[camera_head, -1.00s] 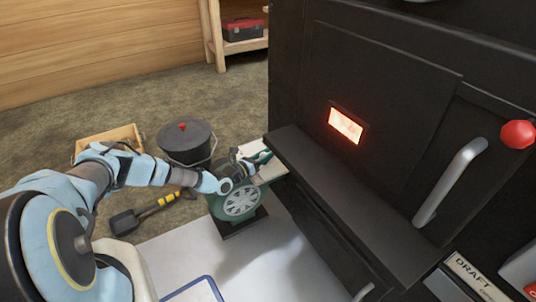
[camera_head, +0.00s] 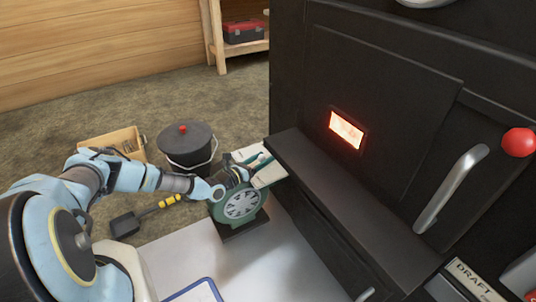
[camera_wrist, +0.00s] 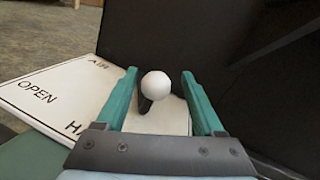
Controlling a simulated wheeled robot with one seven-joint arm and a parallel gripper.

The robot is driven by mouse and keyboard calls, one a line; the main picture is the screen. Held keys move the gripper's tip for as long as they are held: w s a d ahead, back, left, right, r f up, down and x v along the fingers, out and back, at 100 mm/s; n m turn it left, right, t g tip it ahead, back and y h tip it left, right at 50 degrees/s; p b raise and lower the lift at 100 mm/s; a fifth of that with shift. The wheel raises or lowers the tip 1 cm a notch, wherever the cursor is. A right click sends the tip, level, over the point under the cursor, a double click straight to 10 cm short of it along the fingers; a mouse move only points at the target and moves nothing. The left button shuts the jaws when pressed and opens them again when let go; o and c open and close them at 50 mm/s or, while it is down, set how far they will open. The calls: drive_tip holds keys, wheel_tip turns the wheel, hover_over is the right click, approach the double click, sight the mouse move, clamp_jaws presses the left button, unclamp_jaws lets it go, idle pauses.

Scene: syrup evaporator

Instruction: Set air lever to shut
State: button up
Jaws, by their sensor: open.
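The air lever shows in the wrist view as a white ball knob (camera_wrist: 156,85) on a short dark stem. It stands in front of a white label plate (camera_wrist: 62,92) reading AIR, OPEN and the start of HA; the rest of the plate is hidden by my gripper. My gripper (camera_wrist: 159,75) is open, with one teal finger on each side of the knob and visible gaps on both sides. In the head view, my arm reaches over the green blower (camera_head: 240,204), and the plate (camera_head: 247,152) shows partly beside my gripper.
The black evaporator front (camera_head: 385,85) rises close on the right, with a ledge (camera_head: 340,195) beside the blower and a glowing window (camera_head: 346,130). A lidded black bucket (camera_head: 187,145), a wooden box (camera_head: 108,140) and a shovel (camera_head: 126,224) are on the floor at left.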

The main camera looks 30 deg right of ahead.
drive_tip(key=s+a, duration=0.1)
drive_tip(key=a, duration=0.6)
drive_tip(key=shift+a+p, duration=0.2)
drive_tip(key=shift+p, duration=0.1)
drive_tip(key=shift+s, duration=0.1)
